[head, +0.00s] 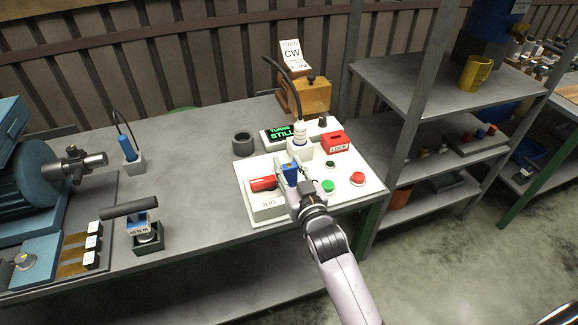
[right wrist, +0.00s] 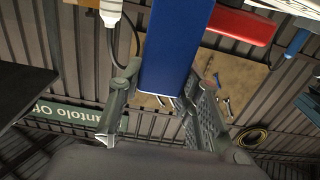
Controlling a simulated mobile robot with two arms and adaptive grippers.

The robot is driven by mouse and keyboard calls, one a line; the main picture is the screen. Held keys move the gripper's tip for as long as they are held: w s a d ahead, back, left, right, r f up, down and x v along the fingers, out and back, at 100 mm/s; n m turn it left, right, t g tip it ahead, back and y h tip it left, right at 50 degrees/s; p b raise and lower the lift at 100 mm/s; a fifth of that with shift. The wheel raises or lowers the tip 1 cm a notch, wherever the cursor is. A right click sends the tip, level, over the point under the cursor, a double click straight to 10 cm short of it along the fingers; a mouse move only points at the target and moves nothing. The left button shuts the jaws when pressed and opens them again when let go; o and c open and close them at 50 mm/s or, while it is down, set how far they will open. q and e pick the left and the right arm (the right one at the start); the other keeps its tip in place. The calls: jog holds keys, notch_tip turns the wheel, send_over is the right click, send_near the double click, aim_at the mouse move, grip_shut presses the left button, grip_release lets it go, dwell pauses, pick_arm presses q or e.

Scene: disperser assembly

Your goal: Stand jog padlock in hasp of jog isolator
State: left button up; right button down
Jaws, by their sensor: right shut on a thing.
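The jog isolator is a white box marked JOG (head: 267,204) with a red handle (head: 262,184), on the white panel in the middle of the head view. My right gripper (head: 291,181) is shut on the blue jog padlock (head: 290,172), just right of the red handle. In the right wrist view the blue padlock body (right wrist: 172,45) stands between the fingers (right wrist: 160,105), and a red bar (right wrist: 240,22) shows beyond it at upper right. The padlock's shackle and the hasp cannot be made out. My left gripper is not in view.
The white panel (head: 243,162) also carries a green button (head: 328,186), a red button (head: 358,179), a red LOCK box (head: 335,143) and a white plug (head: 300,133) with a black cable. A dark ring (head: 243,145) stands behind. Bench to the left is partly clear.

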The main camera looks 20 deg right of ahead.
jog(key=shift+f+b, duration=0.3)
jog(key=shift+f, duration=0.25)
jog(key=c, duration=1.1)
grip_release()
jog(key=s, duration=1.2)
jog(key=shift+d, duration=0.2)
